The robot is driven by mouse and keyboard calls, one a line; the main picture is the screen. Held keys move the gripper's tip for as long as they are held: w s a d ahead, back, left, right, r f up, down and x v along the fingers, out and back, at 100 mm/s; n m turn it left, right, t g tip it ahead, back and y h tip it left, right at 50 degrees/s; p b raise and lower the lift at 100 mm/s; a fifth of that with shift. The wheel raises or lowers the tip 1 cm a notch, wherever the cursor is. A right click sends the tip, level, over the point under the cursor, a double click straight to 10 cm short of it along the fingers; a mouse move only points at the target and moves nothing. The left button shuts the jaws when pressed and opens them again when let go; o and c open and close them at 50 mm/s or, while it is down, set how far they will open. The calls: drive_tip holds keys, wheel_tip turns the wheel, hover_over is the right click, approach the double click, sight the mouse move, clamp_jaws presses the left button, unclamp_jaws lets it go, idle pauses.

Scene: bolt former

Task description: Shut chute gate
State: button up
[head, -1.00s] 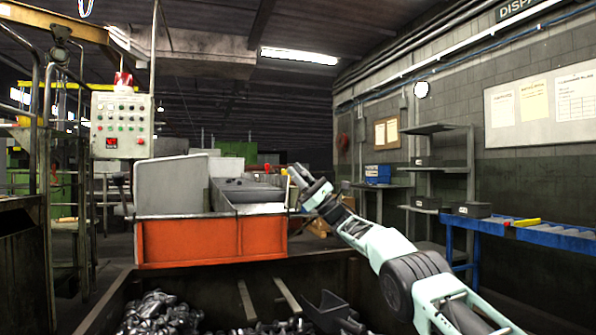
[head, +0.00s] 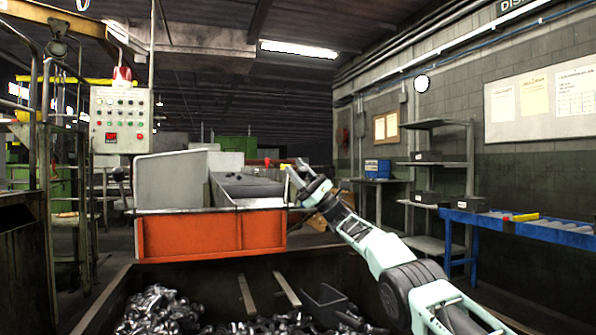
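The grey chute (head: 172,182) stands in the middle of the head view, with an orange panel (head: 190,237) across its front. Its trough (head: 250,189) runs back to the right. I cannot tell for sure which part is the gate. A small red piece (head: 267,162) shows at the far end of the trough, close to a yellow piece (head: 284,168) by my gripper. My gripper (head: 298,170) is at the chute's right side, small and dark in the view. I cannot tell whether its fingers are open or shut, or whether they touch anything.
A large dark bin (head: 110,300) with metal parts and two rails lies below the chute. A control box (head: 121,121) hangs at the left. Shelves (head: 440,163) and a blue roller conveyor (head: 520,228) stand at the right. My arm crosses the right foreground.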

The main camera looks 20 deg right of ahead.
drive_tip(key=shift+r, duration=0.2)
wheel_tip(320, 180, up, 10)
drive_tip(key=p, duration=0.9)
drive_tip(key=shift+p, duration=0.35)
drive_tip(key=shift+f, duration=0.1)
